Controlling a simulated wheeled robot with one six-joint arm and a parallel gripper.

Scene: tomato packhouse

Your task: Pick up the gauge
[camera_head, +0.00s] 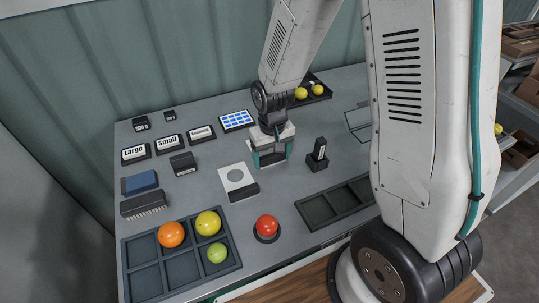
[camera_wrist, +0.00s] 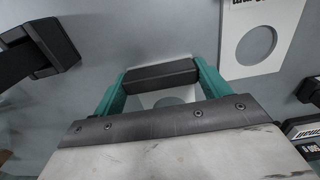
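A gauge, a light plate with a round hole and a black bar handle, lies under my gripper; its handle (camera_wrist: 160,74) shows in the wrist view. My gripper (camera_head: 272,157) is low over the table with its teal fingers wide apart, one at each end of the handle. They also show in the wrist view (camera_wrist: 160,80). Whether they press on the handle or stand just clear of it, I cannot tell. The plate is partly hidden by the handle and gripper body. A second gauge (camera_head: 236,176) with a hole and a black handle lies to the left of my gripper.
A black holder (camera_head: 317,156) stands close right of my gripper. In front are a red button (camera_head: 266,226), a sorting tray (camera_head: 148,281) with several tomatoes and an empty dark tray (camera_head: 318,211). Label blocks (camera_head: 168,143) and a blue-patterned panel (camera_head: 236,121) lie behind and left.

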